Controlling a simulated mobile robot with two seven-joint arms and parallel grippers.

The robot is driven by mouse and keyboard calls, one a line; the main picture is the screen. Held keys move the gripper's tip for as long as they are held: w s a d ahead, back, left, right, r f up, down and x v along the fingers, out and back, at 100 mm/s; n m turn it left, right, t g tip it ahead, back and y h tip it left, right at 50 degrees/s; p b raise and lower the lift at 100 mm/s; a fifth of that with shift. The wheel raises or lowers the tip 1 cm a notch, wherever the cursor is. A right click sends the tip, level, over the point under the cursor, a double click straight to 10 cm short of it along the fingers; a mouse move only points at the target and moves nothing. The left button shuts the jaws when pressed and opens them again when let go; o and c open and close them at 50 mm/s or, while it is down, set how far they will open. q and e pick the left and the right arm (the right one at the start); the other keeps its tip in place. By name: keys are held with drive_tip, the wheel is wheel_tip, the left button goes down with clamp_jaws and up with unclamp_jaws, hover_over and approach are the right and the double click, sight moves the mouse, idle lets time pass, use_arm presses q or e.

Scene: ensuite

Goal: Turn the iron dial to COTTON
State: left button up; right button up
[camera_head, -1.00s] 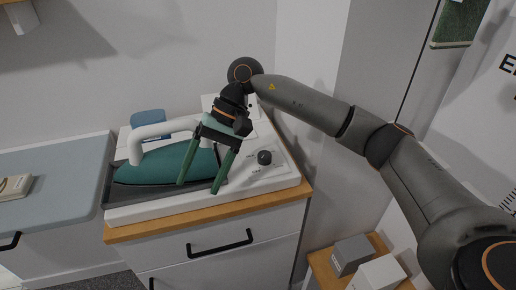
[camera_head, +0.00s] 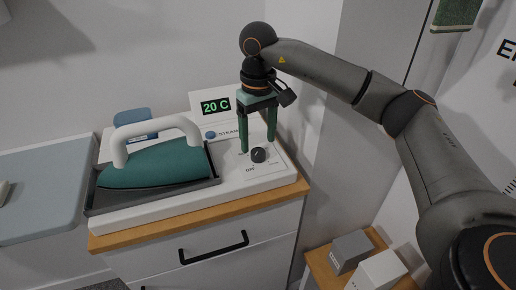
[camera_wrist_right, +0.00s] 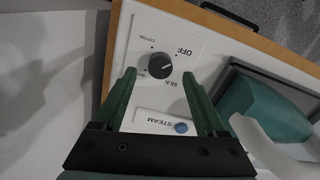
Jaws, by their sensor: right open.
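The black round iron dial (camera_head: 258,154) sits on the white panel of the iron station, right of the iron. In the wrist view the dial (camera_wrist_right: 160,66) has OFF, COTTON and SILK printed around it; its exact pointer direction is hard to tell. My right gripper (camera_head: 257,146) is open and points down, its green fingers just above and behind the dial. In the wrist view the right gripper (camera_wrist_right: 158,74) has its fingertips on either side of the dial, apparently not touching. The display (camera_head: 215,106) reads 20 C. My left gripper is not in view.
The teal iron (camera_head: 155,166) with a white handle rests in a dark tray left of the dial. A blue STEAM button (camera_wrist_right: 181,127) is near the fingers. A blue-grey board (camera_head: 40,190) is at left. Grey and white boxes (camera_head: 352,246) stand low at right.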

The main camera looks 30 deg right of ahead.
sight(258, 151)
drive_tip(key=shift+f, duration=1.7)
clamp_jaws()
